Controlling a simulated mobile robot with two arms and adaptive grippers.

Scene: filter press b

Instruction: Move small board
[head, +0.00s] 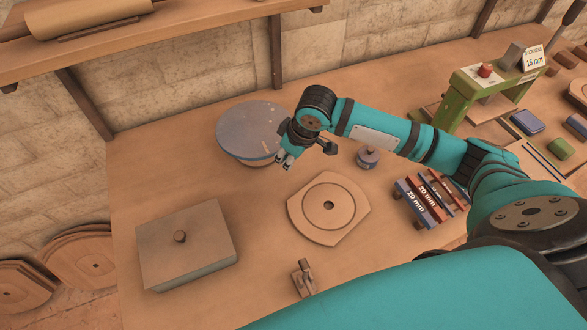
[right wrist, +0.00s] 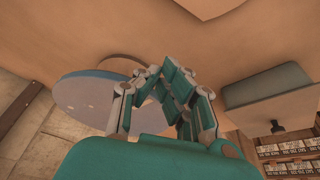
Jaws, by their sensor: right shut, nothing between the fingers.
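A light wooden board (head: 352,209) with cut-off sides and a round hole in its middle lies flat on the table in the head view. An edge of what looks like this board (right wrist: 208,6) shows at the top of the right wrist view. My right gripper (head: 286,162) is shut and empty, above the table to the upper left of the board and in front of a blue-grey round turntable (head: 245,128). Its fingers (right wrist: 172,80) fill the middle of the right wrist view. My left gripper is not in view.
A flat box with a knob (head: 190,250) stands at left. A small wooden tool (head: 304,278), a lidded jar (head: 368,157), bars marked 20 mm (head: 412,202) and a green press (head: 462,98) surround the board.

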